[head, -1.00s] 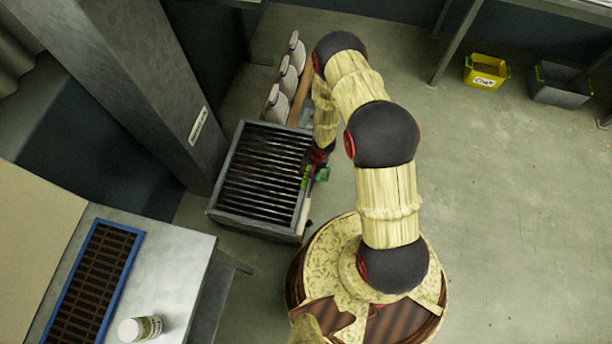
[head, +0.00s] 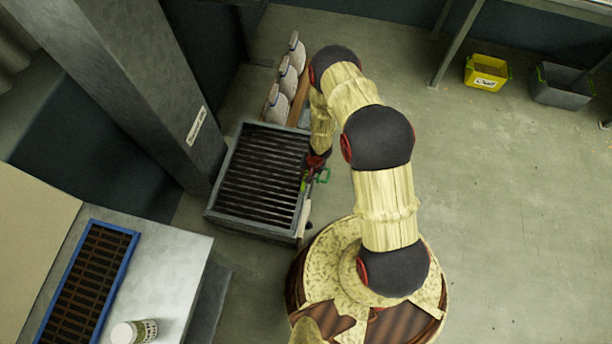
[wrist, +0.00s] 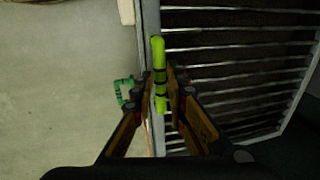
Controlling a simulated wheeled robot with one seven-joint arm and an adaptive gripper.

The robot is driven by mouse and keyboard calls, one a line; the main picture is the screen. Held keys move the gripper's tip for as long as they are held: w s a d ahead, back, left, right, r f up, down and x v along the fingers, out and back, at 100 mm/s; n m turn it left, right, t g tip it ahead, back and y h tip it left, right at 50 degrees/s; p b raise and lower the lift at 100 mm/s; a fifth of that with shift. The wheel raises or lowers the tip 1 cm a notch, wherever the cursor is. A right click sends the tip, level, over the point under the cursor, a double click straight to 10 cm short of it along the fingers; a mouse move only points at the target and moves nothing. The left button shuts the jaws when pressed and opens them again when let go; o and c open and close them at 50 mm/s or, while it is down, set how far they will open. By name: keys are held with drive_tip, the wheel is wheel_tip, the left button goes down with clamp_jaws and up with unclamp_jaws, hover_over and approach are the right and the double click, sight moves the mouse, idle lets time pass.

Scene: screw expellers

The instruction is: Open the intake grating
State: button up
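The intake grating (head: 262,180) is a dark barred panel in a grey metal frame, left of my arm in the head view. Its pale bars (wrist: 235,74) also fill the right of the wrist view. A yellow-green handle (wrist: 158,52) stands at the grating's edge, between my fingers. My gripper (wrist: 160,88) has its fingertips close on both sides of this handle and appears shut on it. In the head view my gripper (head: 311,180) is small and partly hidden at the grating's right edge. I cannot tell whether the grating is lifted.
A green loop-shaped part (wrist: 123,91) shows left of my fingers. White-topped objects (head: 287,80) stand behind the grating and a grey column (head: 150,95) rises beside it. A metal table (head: 180,280) with a jar (head: 134,332) is at lower left.

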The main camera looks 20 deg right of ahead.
clamp_jaws()
idle(0.4)
drive_tip(key=shift+r, duration=0.1)
